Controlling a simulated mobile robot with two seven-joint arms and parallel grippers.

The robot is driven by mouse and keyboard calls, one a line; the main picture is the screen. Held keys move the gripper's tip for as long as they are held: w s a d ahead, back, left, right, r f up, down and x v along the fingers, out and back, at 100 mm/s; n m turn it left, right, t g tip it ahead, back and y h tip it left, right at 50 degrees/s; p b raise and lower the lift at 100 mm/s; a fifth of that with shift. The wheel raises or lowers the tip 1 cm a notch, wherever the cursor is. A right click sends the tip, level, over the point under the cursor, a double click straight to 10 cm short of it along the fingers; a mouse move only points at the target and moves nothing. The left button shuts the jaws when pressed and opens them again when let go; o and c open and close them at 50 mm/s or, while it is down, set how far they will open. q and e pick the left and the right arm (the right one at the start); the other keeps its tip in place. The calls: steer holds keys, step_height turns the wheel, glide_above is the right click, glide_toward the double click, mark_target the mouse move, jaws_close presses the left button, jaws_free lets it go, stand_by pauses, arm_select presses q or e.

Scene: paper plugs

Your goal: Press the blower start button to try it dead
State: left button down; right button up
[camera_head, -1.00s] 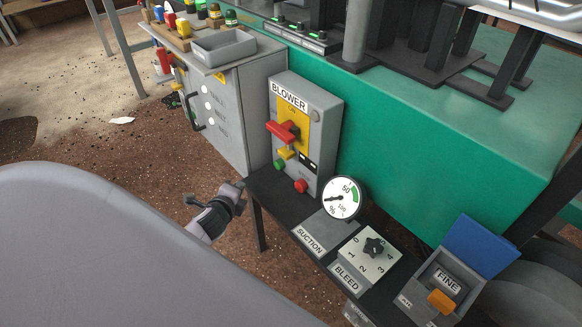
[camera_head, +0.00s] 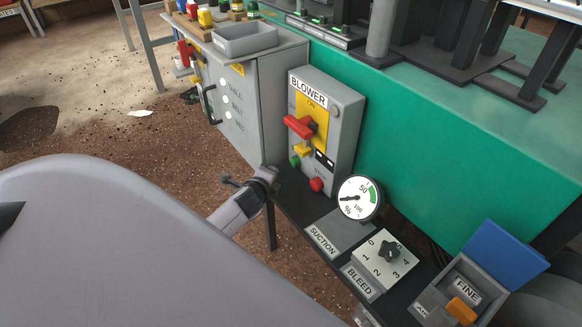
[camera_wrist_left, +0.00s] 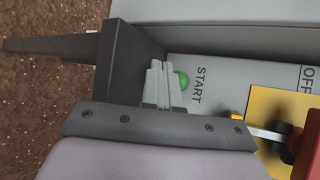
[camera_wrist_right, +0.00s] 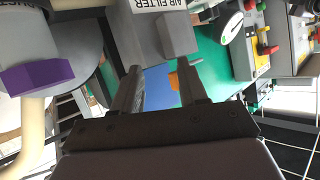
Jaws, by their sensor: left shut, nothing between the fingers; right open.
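The grey blower box (camera_head: 346,127) stands on the dark shelf. The green start button (camera_head: 295,161) is low on the left of its face, left of a red button (camera_head: 317,184). My left gripper (camera_head: 269,175) is shut and empty, just left of the green button. In the left wrist view its fingertips (camera_wrist_left: 161,68) overlap the edge of the green button (camera_wrist_left: 183,80), beside the word START. I cannot tell whether they touch it. The red switch handle (camera_head: 300,126) sits above on a yellow plate. My right gripper (camera_wrist_right: 160,75) is open and empty.
A suction gauge (camera_head: 358,198), a bleed dial (camera_head: 388,252) and an orange switch (camera_head: 461,310) under a raised blue cover stand along the shelf to the right. A grey cabinet (camera_head: 257,100) is behind to the left. Open floor lies to the left.

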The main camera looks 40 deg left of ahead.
mark_target(293, 162)
arm_select(q)
steer(key=shift+w+d+b, duration=0.15)
steer(key=shift+w+d, duration=0.05)
steer(key=shift+w, duration=0.55)
steer(key=shift+w+d+b, duration=0.15)
steer(key=shift+w+d, duration=0.05)
steer(key=shift+w, duration=0.55)
arm_select(e)
steer(key=shift+w+a+f+y, duration=0.1)
steer(key=shift+a+f+y, duration=0.05)
steer(key=shift+a+y, duration=0.2)
stand_by(0.6)
arm_select(q)
steer(key=shift+w+d, duration=0.15)
steer(key=shift+w, duration=0.25)
arm_select(e)
steer(key=shift+f, duration=0.15)
